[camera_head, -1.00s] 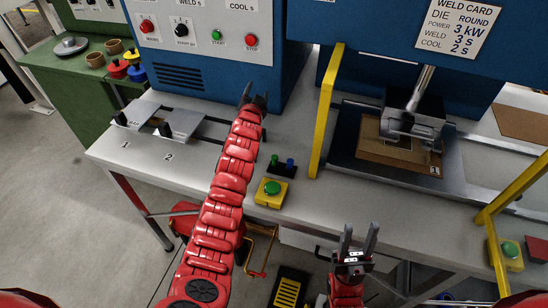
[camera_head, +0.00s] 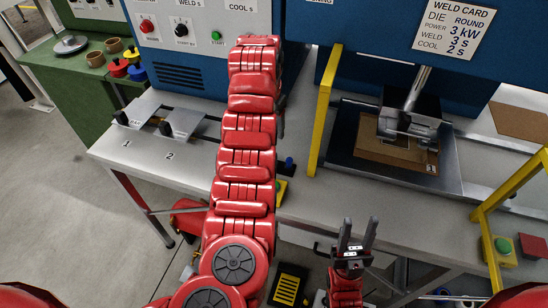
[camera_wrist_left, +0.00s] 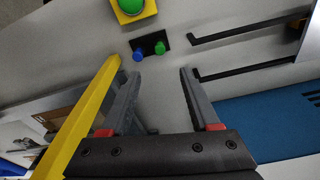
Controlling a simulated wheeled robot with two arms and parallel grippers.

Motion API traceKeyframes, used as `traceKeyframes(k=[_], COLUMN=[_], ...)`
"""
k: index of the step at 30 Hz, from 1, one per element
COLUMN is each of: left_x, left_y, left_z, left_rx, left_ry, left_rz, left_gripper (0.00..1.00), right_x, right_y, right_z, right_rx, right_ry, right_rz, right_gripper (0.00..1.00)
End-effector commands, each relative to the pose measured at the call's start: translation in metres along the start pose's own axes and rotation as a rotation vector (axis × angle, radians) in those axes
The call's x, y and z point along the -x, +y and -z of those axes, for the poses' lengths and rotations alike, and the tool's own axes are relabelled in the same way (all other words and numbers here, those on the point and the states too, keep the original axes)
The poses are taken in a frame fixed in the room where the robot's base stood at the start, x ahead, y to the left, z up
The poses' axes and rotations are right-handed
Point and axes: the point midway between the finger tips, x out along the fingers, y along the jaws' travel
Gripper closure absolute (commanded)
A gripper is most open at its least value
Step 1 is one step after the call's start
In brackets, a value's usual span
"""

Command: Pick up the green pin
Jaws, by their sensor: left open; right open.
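The green pin (camera_wrist_left: 160,47) stands beside the blue pin (camera_wrist_left: 138,54) on a small black holder (camera_wrist_left: 149,45) in the left wrist view. My left gripper (camera_wrist_left: 161,75) is open, and the green pin shows beyond the gap between its fingers, apart from them. In the head view my left arm hides the green pin and its own gripper; the blue pin (camera_head: 289,163) shows just right of the arm. My right gripper (camera_head: 358,232) is open and empty, low in front of the bench.
A yellow guard post (camera_head: 325,110) stands right of the pins and runs close beside my left gripper in the wrist view. A yellow button box (camera_wrist_left: 131,8) with a green button sits near the holder. The blue welder cabinet (camera_head: 205,75) rises behind.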

Motion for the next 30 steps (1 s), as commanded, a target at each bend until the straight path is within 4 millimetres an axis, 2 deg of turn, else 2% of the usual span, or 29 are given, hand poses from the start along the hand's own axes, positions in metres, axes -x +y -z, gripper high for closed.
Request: traceKeyframes(k=[10, 15, 19, 22, 27, 30], left_x=[-0.066, -0.084, -0.090, -0.096, -0.117, -0.129], left_y=[-0.002, 0.000, 0.000, 0.001, 0.001, 0.001], left_z=[-0.001, 0.001, 0.001, 0.001, -0.001, 0.001], left_rx=[0.002, 0.001, 0.001, 0.001, 0.002, 0.003], left_ry=[0.002, 0.001, 0.003, 0.001, -0.004, 0.002], left_rz=[0.002, -0.001, 0.000, 0.000, -0.001, -0.003], left_gripper=[0.38, 0.38, 0.38, 0.38, 0.38, 0.38], right_x=[-0.001, -0.013, -0.016, -0.025, -0.042, -0.042], right_y=[0.000, 0.001, 0.001, 0.001, 0.002, 0.002], right_z=[0.000, 0.002, 0.003, 0.004, 0.007, 0.007], right_rx=[0.000, 0.000, 0.000, 0.000, 0.000, 0.000], right_ry=[0.000, 0.000, 0.000, 0.000, 0.000, 0.000], right_rz=[0.000, 0.000, 0.000, 0.000, 0.000, 0.000], right_gripper=[0.55, 0.55, 0.55, 0.55, 0.55, 0.55])
